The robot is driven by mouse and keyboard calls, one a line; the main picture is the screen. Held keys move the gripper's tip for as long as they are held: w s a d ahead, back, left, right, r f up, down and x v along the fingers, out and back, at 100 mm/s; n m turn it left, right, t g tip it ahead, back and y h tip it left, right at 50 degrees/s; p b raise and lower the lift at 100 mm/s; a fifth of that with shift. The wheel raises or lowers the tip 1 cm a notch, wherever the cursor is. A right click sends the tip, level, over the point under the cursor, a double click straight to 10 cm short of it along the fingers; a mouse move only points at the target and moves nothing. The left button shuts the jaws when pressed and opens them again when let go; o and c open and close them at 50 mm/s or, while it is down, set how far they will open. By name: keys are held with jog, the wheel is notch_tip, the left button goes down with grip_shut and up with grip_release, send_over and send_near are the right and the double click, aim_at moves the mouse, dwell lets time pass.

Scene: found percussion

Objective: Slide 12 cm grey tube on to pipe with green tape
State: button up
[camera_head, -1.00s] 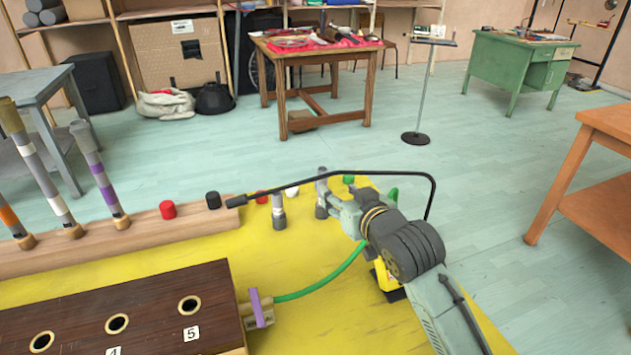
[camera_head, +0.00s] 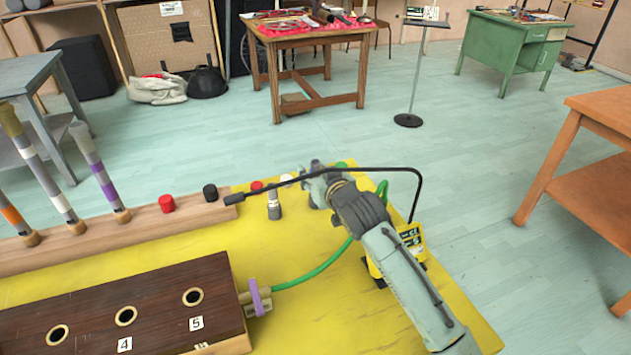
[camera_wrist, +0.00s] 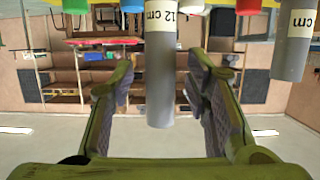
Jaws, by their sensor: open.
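The grey 12 cm tube (camera_wrist: 161,85) stands between the two fingers of my gripper (camera_wrist: 160,88) in the wrist view, which is upside down. A gap shows on each side of the tube. My gripper (camera_head: 312,190) is open at the far part of the yellow table in the head view, where it mostly hides this tube. A second grey tube (camera_head: 274,208) with a white label stands to its left and also shows in the wrist view (camera_wrist: 291,45). Banded pipes stand at the left, one with purple tape (camera_head: 106,185). I cannot make out green tape on any pipe.
A wooden rail (camera_head: 130,228) carries the pipes, with red (camera_head: 167,204) and black (camera_head: 210,193) caps. A dark box with holes (camera_head: 90,305) is at front left. A green hose (camera_head: 318,272) crosses the yellow table (camera_head: 300,325). A thin black rod (camera_head: 330,173) arches by my gripper.

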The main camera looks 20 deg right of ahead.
jog(key=shift+c, duration=0.6)
grip_shut()
